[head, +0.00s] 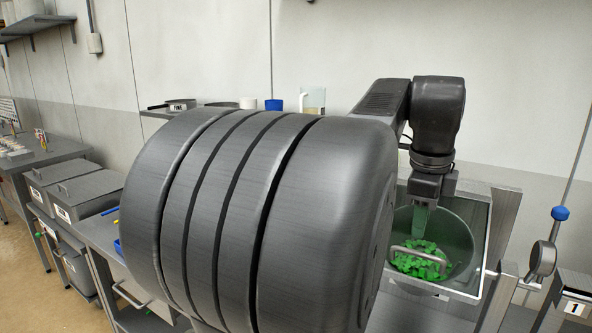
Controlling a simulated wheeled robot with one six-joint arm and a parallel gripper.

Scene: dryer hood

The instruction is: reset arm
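My arm fills the middle of the head view, with a large dark link close to the camera. My gripper (421,218) points down at the right, over a round metal bowl (457,232). Its fingers reach toward the bowl's opening. Green pieces (418,262) lie in the bottom of the bowl. The fingertips look greenish and blurred against the bowl, so whether they are open, shut or hold anything cannot be told.
A clear-walled hood (483,240) with a metal handle surrounds the bowl. A blue-knobbed lever (560,214) stands right of it, near a box marked 1 (572,308). Grey lidded bins (85,195) stand left. A shelf behind holds a blue cup (273,105) and a clear jug (313,101).

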